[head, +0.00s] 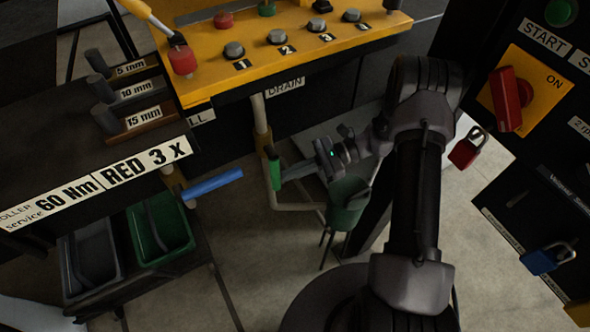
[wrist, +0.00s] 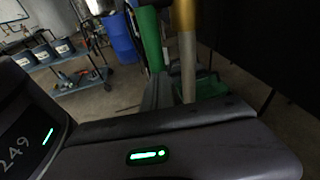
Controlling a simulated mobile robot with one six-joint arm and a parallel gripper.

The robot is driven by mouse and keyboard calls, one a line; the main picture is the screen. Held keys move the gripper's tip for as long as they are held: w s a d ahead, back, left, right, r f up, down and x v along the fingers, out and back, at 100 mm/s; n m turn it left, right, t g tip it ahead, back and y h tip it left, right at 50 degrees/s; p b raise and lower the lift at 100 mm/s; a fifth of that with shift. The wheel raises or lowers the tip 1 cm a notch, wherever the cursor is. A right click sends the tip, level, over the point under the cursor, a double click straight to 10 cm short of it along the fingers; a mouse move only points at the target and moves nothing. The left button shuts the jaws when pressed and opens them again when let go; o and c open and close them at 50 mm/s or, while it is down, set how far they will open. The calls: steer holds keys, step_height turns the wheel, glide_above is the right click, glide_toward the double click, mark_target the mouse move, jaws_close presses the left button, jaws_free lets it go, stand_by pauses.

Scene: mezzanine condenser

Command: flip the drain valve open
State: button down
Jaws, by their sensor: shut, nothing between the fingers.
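The drain valve's green lever (head: 275,172) stands along the pale drain pipe (head: 262,115), under the "DRAIN" label of the yellow panel. My gripper (head: 284,177) is shut and empty. Its fingertips reach in from the right to the lower part of the lever, very near it; I cannot tell if they touch. The wrist view shows the grey fingers (wrist: 165,92) just in front of the lever and pipe.
A blue lever (head: 213,186) sticks out sideways from the neighbouring pipe on the left. A green bucket (head: 347,204) stands below my wrist. The yellow panel (head: 290,60) overhangs from above. A cart with a green bin (head: 160,228) is at lower left. Black cabinets stand at right.

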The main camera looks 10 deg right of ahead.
steer(key=shift+s+a+f, duration=0.1)
steer(key=shift+f, duration=0.05)
stand_by(0.3)
steer(key=s+d+r+p, duration=0.1)
steer(key=s+r+p, duration=0.1)
steer(key=s, duration=0.6)
steer(key=s+d+r+p, duration=0.1)
steer(key=s+r+p, duration=0.2)
steer(key=s, duration=0.4)
steer(key=shift+s+d, duration=0.15)
steer(key=shift+s, duration=0.2)
steer(key=shift+r, duration=0.15)
